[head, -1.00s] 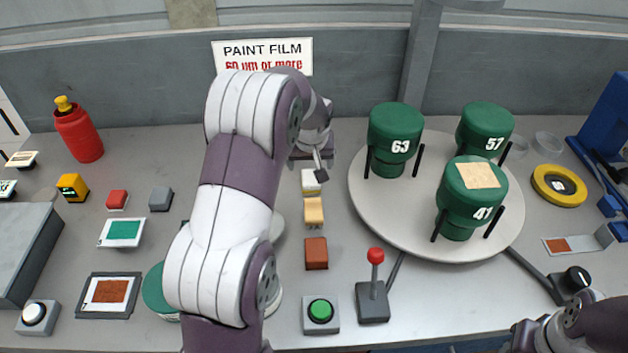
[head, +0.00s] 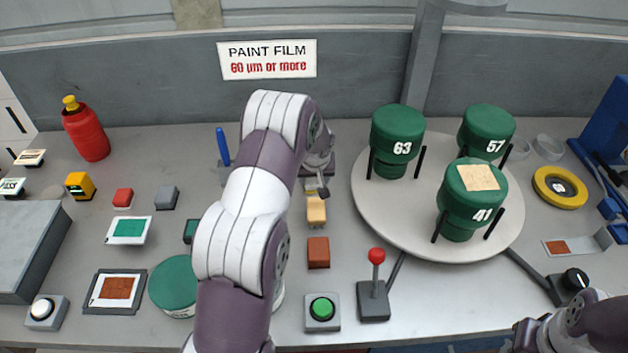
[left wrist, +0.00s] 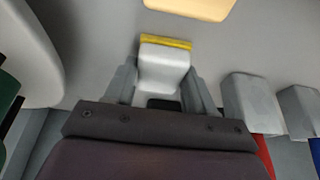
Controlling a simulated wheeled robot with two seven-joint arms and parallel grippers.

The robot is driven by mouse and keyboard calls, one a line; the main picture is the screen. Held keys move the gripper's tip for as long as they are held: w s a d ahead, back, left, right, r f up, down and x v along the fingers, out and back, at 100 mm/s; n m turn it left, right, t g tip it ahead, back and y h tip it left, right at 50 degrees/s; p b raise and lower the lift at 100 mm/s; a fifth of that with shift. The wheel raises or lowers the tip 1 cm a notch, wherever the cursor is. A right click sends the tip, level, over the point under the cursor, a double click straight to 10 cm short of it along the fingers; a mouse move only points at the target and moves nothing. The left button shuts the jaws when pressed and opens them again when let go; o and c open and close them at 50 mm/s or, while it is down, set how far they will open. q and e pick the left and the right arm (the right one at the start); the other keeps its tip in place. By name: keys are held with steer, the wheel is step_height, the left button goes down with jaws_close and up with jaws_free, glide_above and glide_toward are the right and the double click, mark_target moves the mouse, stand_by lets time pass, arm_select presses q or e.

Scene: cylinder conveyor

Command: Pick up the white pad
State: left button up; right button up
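The white pad (left wrist: 163,66), a white block with a yellow edge, shows in the left wrist view between the two grey fingers of my left gripper (left wrist: 162,82). The fingers flank it closely on both sides; whether they press on it cannot be made out. In the head view my left gripper (head: 318,183) is low over the row of blocks, and the arm and gripper mostly hide the pad. Part of my right arm and gripper (head: 528,332) shows at the lower right corner, with its fingertips not clear.
A yellow-orange block (head: 316,210) and a red-brown block (head: 318,252) stand in front of the pad. A red-knobbed lever (head: 375,285) and green button (head: 321,310) are nearer. A round turntable (head: 375,215) with green numbered cylinders stands to the right.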

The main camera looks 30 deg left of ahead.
arm_select(q)
steer(key=shift+r, duration=0.1)
step_height(320, 180, up, 10)
steer(key=shift+f+b, duration=0.1)
steer(key=shift+b, duration=0.2)
